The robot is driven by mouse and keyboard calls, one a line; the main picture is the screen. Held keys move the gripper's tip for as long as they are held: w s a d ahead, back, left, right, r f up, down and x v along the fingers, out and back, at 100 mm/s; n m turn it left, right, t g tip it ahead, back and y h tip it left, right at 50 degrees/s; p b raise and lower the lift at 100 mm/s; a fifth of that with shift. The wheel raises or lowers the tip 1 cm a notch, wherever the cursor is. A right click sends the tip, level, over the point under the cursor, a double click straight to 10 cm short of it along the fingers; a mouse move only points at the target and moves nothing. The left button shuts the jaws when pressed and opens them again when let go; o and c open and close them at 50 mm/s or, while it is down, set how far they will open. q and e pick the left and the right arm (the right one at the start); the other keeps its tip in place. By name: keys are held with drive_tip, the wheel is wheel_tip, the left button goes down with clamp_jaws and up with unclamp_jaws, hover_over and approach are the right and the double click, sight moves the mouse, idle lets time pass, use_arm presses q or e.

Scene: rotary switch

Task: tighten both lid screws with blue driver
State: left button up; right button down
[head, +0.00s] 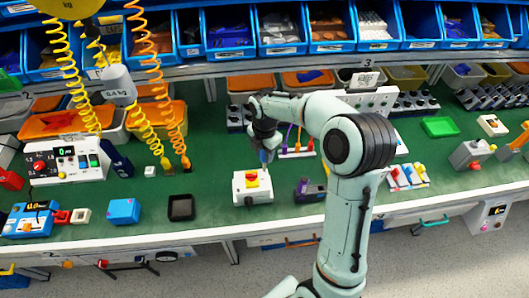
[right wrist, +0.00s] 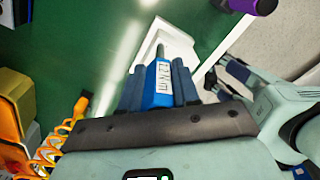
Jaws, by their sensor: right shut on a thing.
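The rotary switch box (head: 252,192) stands on the green bench in the head view, white with a red knob on a yellow plate. My right gripper (head: 266,148) is above its far side, shut on the blue driver (right wrist: 158,86), which carries a "1.2 N·m" label. The driver also shows in the head view (head: 264,157), pointing down towards the lid. In the right wrist view its shaft points at the white box (right wrist: 172,45); I cannot tell whether the tip touches it. The lid screws are too small to make out. My left gripper is not in view.
A rack with several coloured drivers (head: 297,153) stands behind the box.

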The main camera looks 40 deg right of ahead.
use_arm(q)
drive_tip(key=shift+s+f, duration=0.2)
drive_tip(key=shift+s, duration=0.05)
use_arm(e)
drive_tip(key=m, duration=0.4)
drive_tip(key=shift+s+f, duration=0.1)
drive_tip(key=shift+m, duration=1)
drive_tip(key=m, duration=0.4)
drive_tip(key=shift+m+b, duration=0.3)
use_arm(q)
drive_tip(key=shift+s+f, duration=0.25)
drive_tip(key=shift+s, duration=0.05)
use_arm(e)
drive_tip(key=shift+m, duration=0.7)
